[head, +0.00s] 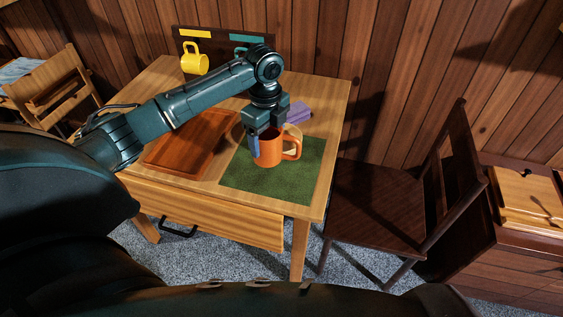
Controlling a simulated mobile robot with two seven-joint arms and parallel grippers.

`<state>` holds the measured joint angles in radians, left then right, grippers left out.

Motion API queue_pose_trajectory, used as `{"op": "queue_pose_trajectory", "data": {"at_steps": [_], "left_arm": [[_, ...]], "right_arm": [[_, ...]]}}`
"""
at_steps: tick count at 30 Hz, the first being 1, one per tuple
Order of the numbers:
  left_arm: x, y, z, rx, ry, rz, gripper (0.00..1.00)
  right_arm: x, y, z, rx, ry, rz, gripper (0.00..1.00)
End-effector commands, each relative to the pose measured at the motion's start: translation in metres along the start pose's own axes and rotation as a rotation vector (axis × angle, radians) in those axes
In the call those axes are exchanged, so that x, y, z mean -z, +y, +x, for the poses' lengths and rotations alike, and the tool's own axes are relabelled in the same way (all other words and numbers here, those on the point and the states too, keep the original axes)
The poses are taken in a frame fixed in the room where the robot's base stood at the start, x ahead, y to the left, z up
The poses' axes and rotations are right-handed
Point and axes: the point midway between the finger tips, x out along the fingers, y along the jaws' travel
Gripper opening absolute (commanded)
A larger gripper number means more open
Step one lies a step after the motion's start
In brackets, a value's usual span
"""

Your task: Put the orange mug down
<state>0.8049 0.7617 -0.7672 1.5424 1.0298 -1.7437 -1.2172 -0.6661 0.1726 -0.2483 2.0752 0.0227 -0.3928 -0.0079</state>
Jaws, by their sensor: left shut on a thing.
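The orange mug (272,153) is upright over the green mat (285,186) on the wooden table, with its handle to the right. My left gripper (262,138) reaches down from above and is shut on the mug's rim. A blue fingertip shows at the mug's left side. I cannot tell whether the mug's base touches the mat. My right gripper is not in view.
A reddish-brown tray (160,152) lies left of the mat. A purple item (298,112) and a partly hidden pale round item sit behind the mug. A yellow mug (194,62) hangs on a rack at the back. A dark chair (385,205) stands right of the table. The mat's front part is clear.

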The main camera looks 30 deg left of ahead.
Motion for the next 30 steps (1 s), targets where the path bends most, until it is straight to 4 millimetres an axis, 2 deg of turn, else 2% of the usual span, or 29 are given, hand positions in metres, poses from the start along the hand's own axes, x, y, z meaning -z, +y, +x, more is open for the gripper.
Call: {"op": "queue_pose_trajectory", "data": {"at_steps": [3,6,14,19,30], "left_arm": [[0.0,0.001,0.025,-0.005,0.0,0.001,0.39],[0.001,0.001,0.041,-0.003,0.001,0.001,0.39],[0.0,0.001,0.063,-0.002,-0.001,0.001,0.39],[0.001,0.001,0.087,-0.002,0.0,0.002,0.39],[0.001,0.0,0.092,0.0,-0.001,0.002,0.39]], "right_arm": [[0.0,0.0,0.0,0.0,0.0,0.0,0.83],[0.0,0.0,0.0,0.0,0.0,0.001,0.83],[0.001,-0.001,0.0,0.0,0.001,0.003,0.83],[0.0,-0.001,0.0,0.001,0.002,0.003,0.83],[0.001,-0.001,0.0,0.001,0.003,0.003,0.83]]}}
